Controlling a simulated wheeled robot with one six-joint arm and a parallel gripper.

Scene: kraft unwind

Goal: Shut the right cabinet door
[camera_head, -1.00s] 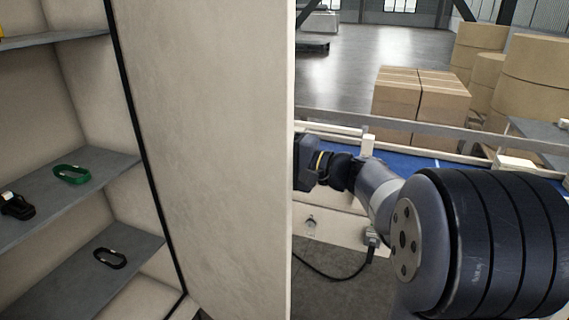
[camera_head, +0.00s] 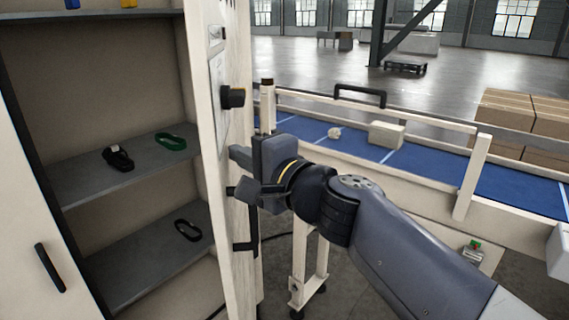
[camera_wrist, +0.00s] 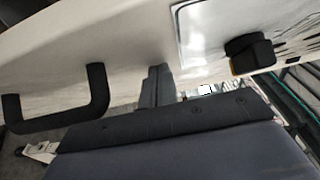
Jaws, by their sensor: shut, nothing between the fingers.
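The right cabinet door (camera_head: 212,150) is a cream panel standing open, seen at a steep angle in the head view. Its outer side bears a black handle (camera_head: 250,240) and a black knob (camera_head: 232,97). My gripper (camera_head: 238,158) is shut and empty at the outer side of this door, between knob and handle in height. In the wrist view the shut fingers (camera_wrist: 157,87) reach the door face (camera_wrist: 125,45), with the handle (camera_wrist: 98,95) at left and the knob (camera_wrist: 250,54) at right. I cannot tell whether the fingertips touch the door.
The cabinet's shelves (camera_head: 85,180) hold a green ring (camera_head: 171,141), a black item (camera_head: 118,158) and a black ring (camera_head: 188,230). The left door (camera_head: 25,215) shows at lower left. A blue conveyor (camera_head: 350,150) runs behind my arm.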

